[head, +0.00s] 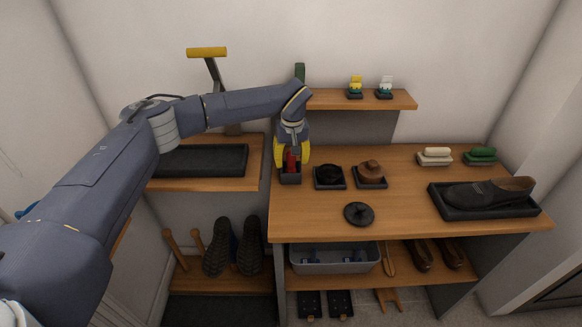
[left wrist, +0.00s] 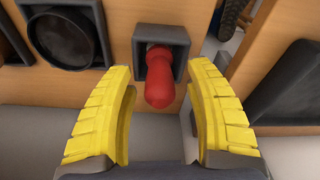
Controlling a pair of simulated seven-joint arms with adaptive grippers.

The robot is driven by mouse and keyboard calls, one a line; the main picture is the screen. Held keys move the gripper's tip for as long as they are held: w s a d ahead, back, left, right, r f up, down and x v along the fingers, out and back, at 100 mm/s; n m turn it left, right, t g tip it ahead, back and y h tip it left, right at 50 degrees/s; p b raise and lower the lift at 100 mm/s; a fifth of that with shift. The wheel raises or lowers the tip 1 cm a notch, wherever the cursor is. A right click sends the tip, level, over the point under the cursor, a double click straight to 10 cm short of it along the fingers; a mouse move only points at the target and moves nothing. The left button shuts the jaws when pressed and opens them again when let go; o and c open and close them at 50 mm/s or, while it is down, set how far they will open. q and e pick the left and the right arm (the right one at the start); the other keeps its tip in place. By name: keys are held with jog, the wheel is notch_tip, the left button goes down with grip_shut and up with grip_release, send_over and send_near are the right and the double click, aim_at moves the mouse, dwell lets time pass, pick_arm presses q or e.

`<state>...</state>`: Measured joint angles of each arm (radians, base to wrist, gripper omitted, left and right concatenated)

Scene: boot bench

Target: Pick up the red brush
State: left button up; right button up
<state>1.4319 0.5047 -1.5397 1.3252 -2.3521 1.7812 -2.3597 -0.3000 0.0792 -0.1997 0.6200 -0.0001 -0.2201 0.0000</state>
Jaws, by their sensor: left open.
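The red brush (head: 291,163) stands in a small dark grey holder (head: 290,179) at the left end of the wooden bench top. In the left wrist view its rounded red handle (left wrist: 160,80) points toward the camera out of the square holder (left wrist: 179,38). My left gripper (head: 292,158) is just above it, pointing down, with its yellow fingers spread. In the left wrist view the fingers stand to either side of the handle, with gaps between. The brush's lower end is hidden in the holder. My right gripper is in neither view.
Two square dark trays (head: 330,177) with round items stand just right of the holder. A round black lid (head: 359,213) lies in front. A shoe tray (head: 490,213) and two brushes (head: 435,156) are farther right. A small shelf (head: 360,99) is behind.

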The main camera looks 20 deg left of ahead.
pick_arm(q)
jog(key=shift+c, duration=0.5)
grip_shut()
jog(key=shift+r, duration=0.15)
notch_tip(320, 180, up, 20)
dwell(0.7)
